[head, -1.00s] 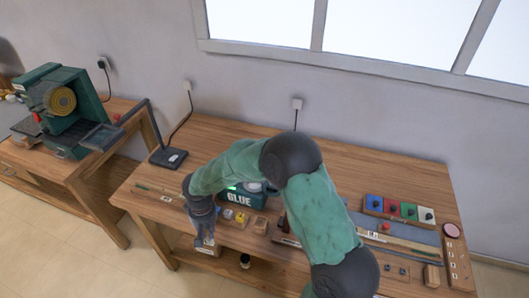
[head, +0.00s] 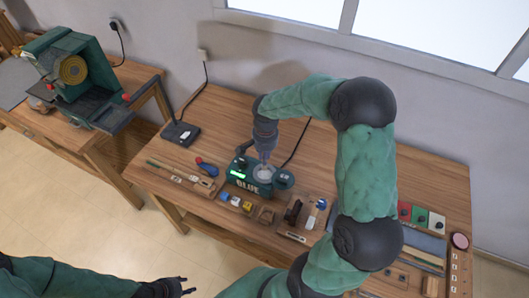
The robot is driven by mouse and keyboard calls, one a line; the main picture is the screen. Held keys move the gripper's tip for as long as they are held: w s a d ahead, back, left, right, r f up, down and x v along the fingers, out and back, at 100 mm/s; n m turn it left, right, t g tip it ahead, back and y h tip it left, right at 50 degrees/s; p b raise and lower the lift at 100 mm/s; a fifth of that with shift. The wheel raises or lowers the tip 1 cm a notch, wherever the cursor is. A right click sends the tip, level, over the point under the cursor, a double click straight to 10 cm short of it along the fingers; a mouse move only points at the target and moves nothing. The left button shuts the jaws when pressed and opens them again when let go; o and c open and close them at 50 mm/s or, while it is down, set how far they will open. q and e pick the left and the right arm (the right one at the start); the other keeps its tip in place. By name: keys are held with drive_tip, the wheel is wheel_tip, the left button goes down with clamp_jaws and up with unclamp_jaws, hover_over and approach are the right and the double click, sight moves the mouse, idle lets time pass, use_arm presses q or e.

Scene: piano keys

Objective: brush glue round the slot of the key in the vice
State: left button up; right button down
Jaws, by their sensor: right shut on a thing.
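My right gripper (head: 264,158) points down over the green glue station (head: 246,184), its tips just above the round pale pot (head: 263,173). It is shut on a thin thing that I take for the brush, mostly hidden by the fingers. I cannot tell whether its tip touches the glue. I cannot clearly make out the vice or the key with its slot; a dark upright item (head: 292,212) stands right of the glue station. My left gripper (head: 186,286) is low at the bottom left, off the bench, with its fingers apart and nothing visible between them.
Small coloured blocks (head: 235,201) lie before the glue station. A blue and red tool (head: 207,168) lies to its left. Coloured tiles (head: 420,217) sit at the right, partly behind my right arm. A green machine (head: 72,75) stands on the left bench.

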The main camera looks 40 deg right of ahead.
drive_tip(key=shift+f+b, duration=1.5)
drive_tip(key=shift+f, duration=1.1)
drive_tip(key=shift+f+b, duration=0.55)
idle(0.4)
drive_tip(key=shift+r+p, duration=2.3)
drive_tip(key=shift+r, duration=1.25)
